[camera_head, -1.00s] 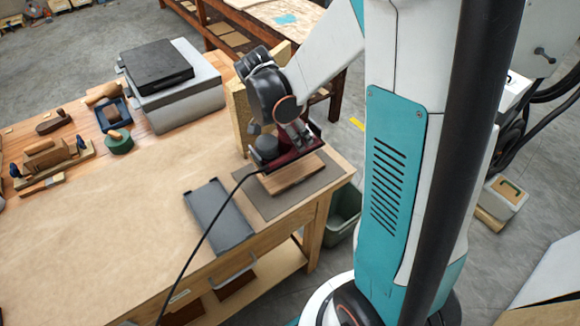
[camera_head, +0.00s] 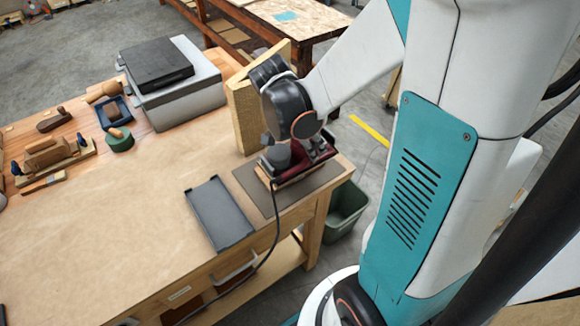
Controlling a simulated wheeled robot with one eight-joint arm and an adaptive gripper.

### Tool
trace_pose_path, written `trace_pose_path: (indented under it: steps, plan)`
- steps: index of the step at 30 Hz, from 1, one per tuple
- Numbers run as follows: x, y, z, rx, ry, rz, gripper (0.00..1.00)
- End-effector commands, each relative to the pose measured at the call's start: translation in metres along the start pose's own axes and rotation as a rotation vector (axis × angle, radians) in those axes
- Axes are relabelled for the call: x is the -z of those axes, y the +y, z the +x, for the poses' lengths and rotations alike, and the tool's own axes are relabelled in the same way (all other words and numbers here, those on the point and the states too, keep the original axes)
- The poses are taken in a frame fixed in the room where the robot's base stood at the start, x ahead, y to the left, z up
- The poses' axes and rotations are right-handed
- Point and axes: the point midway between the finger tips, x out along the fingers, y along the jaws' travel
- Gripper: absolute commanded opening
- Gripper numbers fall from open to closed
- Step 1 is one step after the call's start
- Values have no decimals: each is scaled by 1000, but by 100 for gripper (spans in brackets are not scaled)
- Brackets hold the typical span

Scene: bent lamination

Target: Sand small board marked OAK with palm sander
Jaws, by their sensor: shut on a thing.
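My gripper (camera_head: 296,150) is at the right end of the workbench, shut on the dark red and grey palm sander (camera_head: 310,157). The sander is down over the small wooden board (camera_head: 293,179), which lies on a dark grey mat (camera_head: 325,178). Only a thin edge of the board shows; the rest is hidden under the sander and my gripper. I cannot read any mark on the board. Whether the sander's pad touches the board is hard to tell. A black cord (camera_head: 277,222) runs from the sander down over the bench's front edge.
An empty grey tray (camera_head: 219,213) lies left of the mat. An upright tan board (camera_head: 243,112) stands close behind my gripper. A grey case (camera_head: 180,96), a hand plane (camera_head: 46,153) and other tools sit further back left. A green bin (camera_head: 345,208) stands below the bench's right end.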

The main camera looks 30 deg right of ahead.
Motion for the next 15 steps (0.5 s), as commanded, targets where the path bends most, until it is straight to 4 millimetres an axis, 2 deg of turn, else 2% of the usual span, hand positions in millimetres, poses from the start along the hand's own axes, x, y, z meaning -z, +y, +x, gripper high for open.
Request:
trace_pose_path:
  steps: [15]
  plan:
    - [1, 38, 0, 0, 1, -1, 25]
